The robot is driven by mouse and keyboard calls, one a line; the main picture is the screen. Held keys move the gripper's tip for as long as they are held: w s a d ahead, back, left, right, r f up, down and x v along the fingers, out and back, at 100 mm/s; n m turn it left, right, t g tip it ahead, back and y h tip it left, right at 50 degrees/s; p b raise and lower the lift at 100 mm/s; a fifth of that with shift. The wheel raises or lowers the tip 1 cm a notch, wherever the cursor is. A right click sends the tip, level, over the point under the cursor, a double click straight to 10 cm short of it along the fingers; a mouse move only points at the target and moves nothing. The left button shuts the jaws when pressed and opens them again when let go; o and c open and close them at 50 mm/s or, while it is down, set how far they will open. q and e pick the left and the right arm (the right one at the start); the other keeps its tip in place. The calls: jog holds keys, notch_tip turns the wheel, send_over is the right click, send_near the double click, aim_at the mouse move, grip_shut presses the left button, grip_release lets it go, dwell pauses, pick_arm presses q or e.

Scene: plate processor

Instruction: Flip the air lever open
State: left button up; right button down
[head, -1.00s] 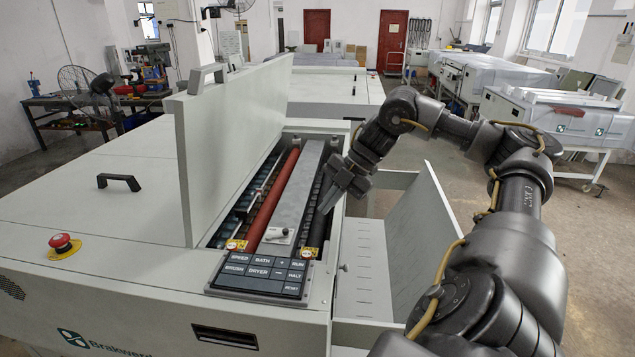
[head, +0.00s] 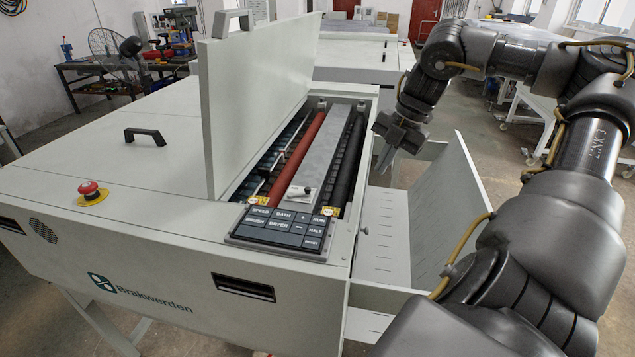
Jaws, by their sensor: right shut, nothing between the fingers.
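The plate processor (head: 130,250) stands with its lid (head: 255,95) raised over an open roller bay. A small lever with a dark knob (head: 306,189), which I take as the air lever, sits on a pale plate at the near end of the bay. It is too small to tell its exact position. My right gripper (head: 383,168) is shut and empty. It hangs beside the bay's right edge, pointing down, apart from the lever and farther back. My left gripper is not in view.
A red roller (head: 297,160) and a dark roller (head: 348,165) lie in the bay. A button panel (head: 282,228) is in front, and an emergency stop (head: 90,191) sits at left. A side tray (head: 445,205) projects on the right, below my right arm.

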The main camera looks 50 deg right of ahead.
pick_arm(q)
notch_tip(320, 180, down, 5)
jog(key=b, duration=0.3)
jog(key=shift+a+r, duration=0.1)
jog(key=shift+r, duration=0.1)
pick_arm(e)
jog(key=w+a+r+n+h, duration=0.1)
jog(key=w+a+n+h, duration=0.1)
jog(key=a+n, duration=0.3)
jog(key=w+a+r+n+h, duration=0.2)
jog(key=w+a+n, duration=0.2)
jog(key=a, duration=0.6)
jog(key=shift+a+r+n, duration=0.25)
jog(key=shift+n, duration=0.35)
jog(key=shift+w+f, duration=0.1)
jog(key=shift+f, duration=0.1)
